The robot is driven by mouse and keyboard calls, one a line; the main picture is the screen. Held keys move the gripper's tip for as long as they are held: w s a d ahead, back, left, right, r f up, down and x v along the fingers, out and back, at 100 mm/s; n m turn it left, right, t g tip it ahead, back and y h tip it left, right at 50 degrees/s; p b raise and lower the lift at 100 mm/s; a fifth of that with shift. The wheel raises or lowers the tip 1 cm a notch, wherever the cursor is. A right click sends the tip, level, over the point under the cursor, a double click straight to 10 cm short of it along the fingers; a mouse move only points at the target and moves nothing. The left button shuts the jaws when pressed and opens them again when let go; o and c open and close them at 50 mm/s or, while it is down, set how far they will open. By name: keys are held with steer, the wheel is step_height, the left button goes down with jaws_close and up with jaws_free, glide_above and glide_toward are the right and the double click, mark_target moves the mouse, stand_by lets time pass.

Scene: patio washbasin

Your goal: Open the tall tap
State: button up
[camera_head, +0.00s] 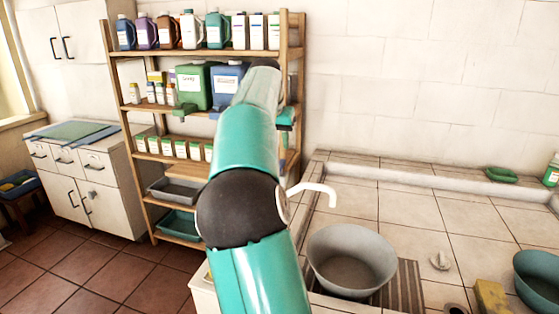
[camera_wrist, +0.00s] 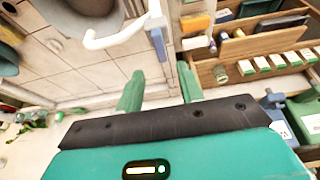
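The tall tap shows as a white curved spout (camera_head: 315,190) just right of my arm in the head view; the arm hides the rest of it. The tap is beyond the fingertips, and I see no contact. In the head view my arm mostly hides the gripper.
A grey basin (camera_head: 350,262) stands on the tiled counter (camera_head: 400,212) below the spout. A wooden shelf (camera_head: 150,108) with bottles and boxes is behind my arm. A yellow sponge (camera_head: 490,296) and a teal bowl (camera_head: 540,280) are at the lower right.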

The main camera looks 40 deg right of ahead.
mark_target(281, 163)
steer(key=x, duration=0.8)
steer(key=shift+d+f, duration=0.1)
steer(key=shift+f, duration=0.15)
steer(key=shift+c, duration=0.3)
jaws_close()
